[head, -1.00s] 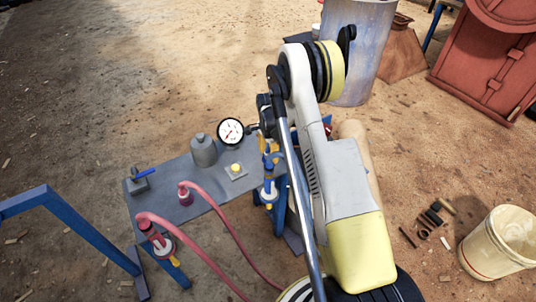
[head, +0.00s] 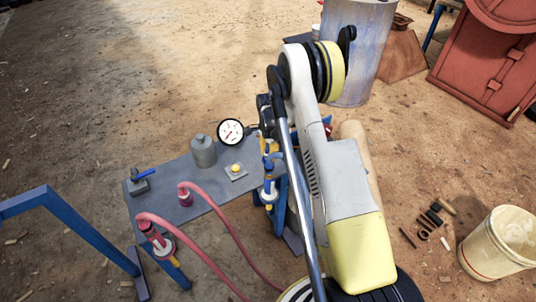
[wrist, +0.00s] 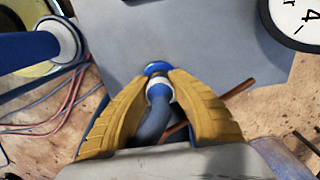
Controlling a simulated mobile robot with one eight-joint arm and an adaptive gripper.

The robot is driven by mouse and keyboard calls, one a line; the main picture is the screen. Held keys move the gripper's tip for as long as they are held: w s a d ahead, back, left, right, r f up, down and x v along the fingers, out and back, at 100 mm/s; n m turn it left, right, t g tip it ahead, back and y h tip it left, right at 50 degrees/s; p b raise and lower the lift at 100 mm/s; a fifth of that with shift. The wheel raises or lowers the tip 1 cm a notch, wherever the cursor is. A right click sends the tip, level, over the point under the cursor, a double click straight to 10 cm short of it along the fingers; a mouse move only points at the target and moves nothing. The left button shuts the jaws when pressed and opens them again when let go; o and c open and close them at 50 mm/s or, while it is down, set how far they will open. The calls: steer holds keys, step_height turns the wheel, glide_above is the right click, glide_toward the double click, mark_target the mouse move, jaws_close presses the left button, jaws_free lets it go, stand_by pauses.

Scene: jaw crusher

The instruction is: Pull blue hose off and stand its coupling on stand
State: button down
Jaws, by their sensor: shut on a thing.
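My gripper (wrist: 160,80) has its two yellow fingers shut on the blue hose's coupling (wrist: 158,88), which has a white ring and a blue end. The grey-blue hose (wrist: 152,125) runs from it back between the fingers. In the head view, blue and yellow parts (head: 269,163) show just left of my arm, above a white flange (head: 268,195); my arm hides much there. I cannot tell whether the coupling is seated on anything. The grey bench (head: 207,212) also shows beyond the fingers in the wrist view (wrist: 200,45). I cannot pick out the stand for certain.
A dial gauge (head: 230,132), a grey cylinder (head: 203,151) and a yellow knob on a plate (head: 236,169) are left of my gripper. Red hoses (head: 225,228) loop at front left. A blue frame (head: 80,225) stands left. A white bucket (head: 498,245) is right.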

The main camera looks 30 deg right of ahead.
mark_target(268, 148)
steer(key=shift+r, duration=0.1)
steer(key=shift+r+p, duration=1.35)
steer(key=shift+r, duration=1.5)
